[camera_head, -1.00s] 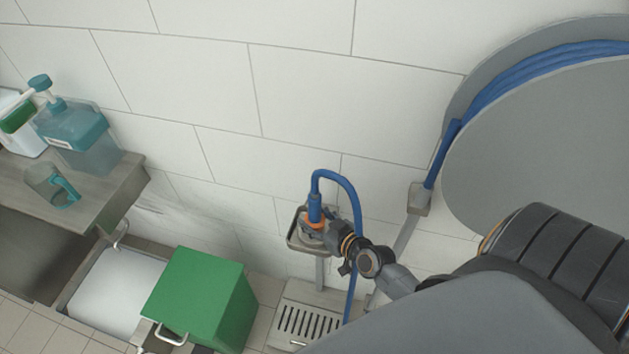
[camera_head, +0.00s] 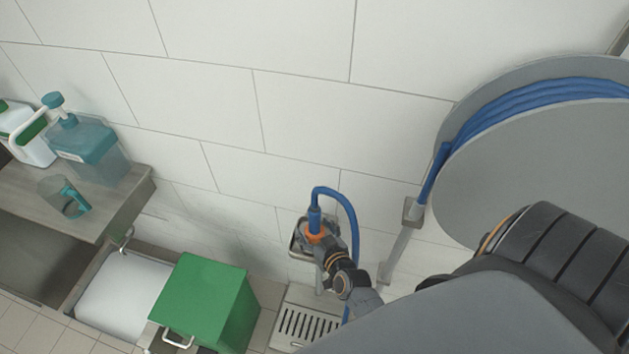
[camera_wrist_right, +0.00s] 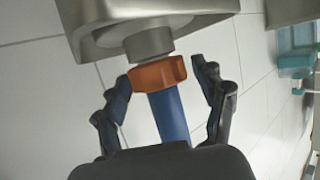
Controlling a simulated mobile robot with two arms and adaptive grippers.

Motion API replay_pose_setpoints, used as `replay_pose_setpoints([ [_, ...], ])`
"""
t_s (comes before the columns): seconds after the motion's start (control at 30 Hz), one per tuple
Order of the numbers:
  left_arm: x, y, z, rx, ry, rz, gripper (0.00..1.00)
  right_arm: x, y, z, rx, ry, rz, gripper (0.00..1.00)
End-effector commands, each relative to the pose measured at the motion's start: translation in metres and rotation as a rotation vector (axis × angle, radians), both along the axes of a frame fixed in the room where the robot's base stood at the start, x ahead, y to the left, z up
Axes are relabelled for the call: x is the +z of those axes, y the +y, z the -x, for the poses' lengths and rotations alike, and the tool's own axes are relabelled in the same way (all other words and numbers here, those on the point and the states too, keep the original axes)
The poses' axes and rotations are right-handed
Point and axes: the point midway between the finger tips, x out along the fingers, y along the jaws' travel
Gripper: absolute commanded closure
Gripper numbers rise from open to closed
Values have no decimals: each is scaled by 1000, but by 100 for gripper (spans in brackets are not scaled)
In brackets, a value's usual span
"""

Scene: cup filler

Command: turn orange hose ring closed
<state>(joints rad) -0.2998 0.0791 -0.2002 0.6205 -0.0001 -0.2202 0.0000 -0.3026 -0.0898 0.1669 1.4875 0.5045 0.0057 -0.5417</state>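The orange hose ring (camera_wrist_right: 158,74) sits at the end of the blue hose (camera_wrist_right: 168,115), against a metal fitting (camera_wrist_right: 149,43) in the right wrist view. In the head view the ring (camera_head: 314,238) shows as a small orange band below the hose's upright end (camera_head: 315,217). My right gripper (camera_wrist_right: 164,78) is open, with one finger on each side of the ring and hose. A gap shows between the right finger and the ring; the left finger is close to the hose. In the head view my right gripper (camera_head: 322,244) is at the ring, its fingers partly hidden. My left gripper is out of view.
A large grey hose reel (camera_head: 560,160) with blue hose hangs on the tiled wall at right. A green box (camera_head: 205,298) stands at lower left. A shelf (camera_head: 120,205) holds bottles and a teal cup (camera_head: 66,197).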

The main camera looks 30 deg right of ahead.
Motion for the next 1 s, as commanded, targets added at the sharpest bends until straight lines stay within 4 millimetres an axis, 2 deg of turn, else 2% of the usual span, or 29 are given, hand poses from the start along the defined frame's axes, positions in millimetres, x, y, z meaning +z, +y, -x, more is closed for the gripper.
replay_pose_setpoints([
  [0.37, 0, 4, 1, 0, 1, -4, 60, 2, 1, 6, 1, 1, -1, 26],
  [0.47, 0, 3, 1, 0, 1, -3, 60, 6, 3, 18, 1, 3, -2, 26],
  [0.8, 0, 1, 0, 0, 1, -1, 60, 32, 14, 81, 0, 3, -1, 26],
  [1.0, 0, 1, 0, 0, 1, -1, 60, 43, 18, 103, 0, 1, 0, 26],
])
